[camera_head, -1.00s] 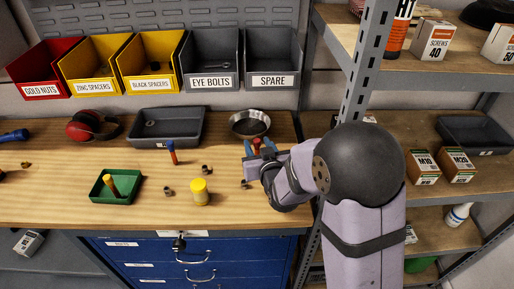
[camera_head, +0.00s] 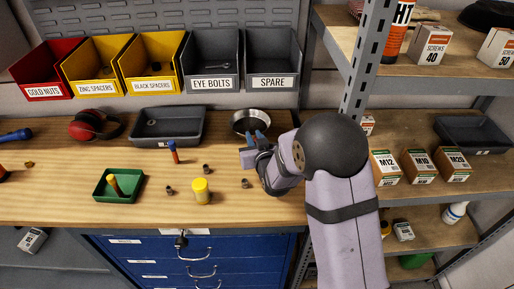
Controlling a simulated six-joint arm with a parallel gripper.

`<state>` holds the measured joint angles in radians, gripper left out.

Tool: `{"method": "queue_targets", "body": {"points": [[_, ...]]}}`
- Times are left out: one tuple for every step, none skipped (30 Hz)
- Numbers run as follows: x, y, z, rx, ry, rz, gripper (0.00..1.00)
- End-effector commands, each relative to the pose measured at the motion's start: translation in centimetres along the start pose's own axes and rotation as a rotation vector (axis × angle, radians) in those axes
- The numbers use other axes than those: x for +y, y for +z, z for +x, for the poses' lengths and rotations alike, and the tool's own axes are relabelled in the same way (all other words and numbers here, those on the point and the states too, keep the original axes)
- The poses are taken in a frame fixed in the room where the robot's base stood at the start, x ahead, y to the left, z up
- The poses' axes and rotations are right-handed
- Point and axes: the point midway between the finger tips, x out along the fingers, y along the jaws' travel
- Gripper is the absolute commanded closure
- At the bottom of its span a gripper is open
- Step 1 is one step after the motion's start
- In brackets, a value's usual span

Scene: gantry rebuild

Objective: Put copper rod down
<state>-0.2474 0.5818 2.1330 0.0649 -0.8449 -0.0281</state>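My gripper (camera_head: 257,138) is at the right end of the wooden workbench (camera_head: 225,212), just in front of the round metal bowl (camera_head: 268,123). Its blue fingertips overlap the bowl's lower rim in the picture. They are small and partly hidden by my wrist, so I cannot tell whether they are open or shut. I cannot make out a copper rod between them now. A yellow-orange peg (camera_head: 114,184) leans in the green tray (camera_head: 133,194).
A yellow cylinder (camera_head: 201,190) and several small nuts or spacers lie on the bench. A grey tray (camera_head: 150,140) and red ear muffs (camera_head: 87,124) are behind. Labelled bins hang above. A shelf post (camera_head: 356,85) rises right of my gripper.

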Motion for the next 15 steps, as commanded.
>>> {"method": "queue_targets", "body": {"points": [[-0.01, 0.00, -0.01, 0.000, 0.000, 0.000, 1.00], [-0.01, 0.00, -0.01, 0.000, 0.000, 0.000, 1.00], [-0.01, 0.00, -0.01, 0.000, 0.000, 0.000, 1.00], [-0.01, -0.08, -0.01, 0.002, 0.000, 0.000, 1.00], [-0.01, -0.08, -0.01, 0.002, 0.000, 0.000, 1.00], [-0.01, -0.08, -0.01, 0.002, 0.000, 0.000, 1.00], [-0.01, -0.08, -0.01, 0.002, 0.000, 0.000, 1.00], [-0.01, -0.08, -0.01, 0.002, 0.000, 0.000, 1.00], [-0.01, -0.10, -0.02, 0.002, 0.000, 0.000, 1.00], [-0.01, -0.13, -0.02, 0.002, 0.000, 0.000, 1.00], [-0.01, -0.18, -0.04, 0.002, 0.000, 0.000, 1.00], [-0.01, -0.30, -0.06, 0.002, 0.000, 0.000, 1.00], [-0.01, -0.41, -0.09, 0.003, 0.000, 0.000, 1.00], [-0.01, -0.57, -0.13, 0.003, 0.000, 0.000, 1.00], [-0.01, -0.86, -0.20, 0.004, 0.000, 0.000, 1.00]]}}
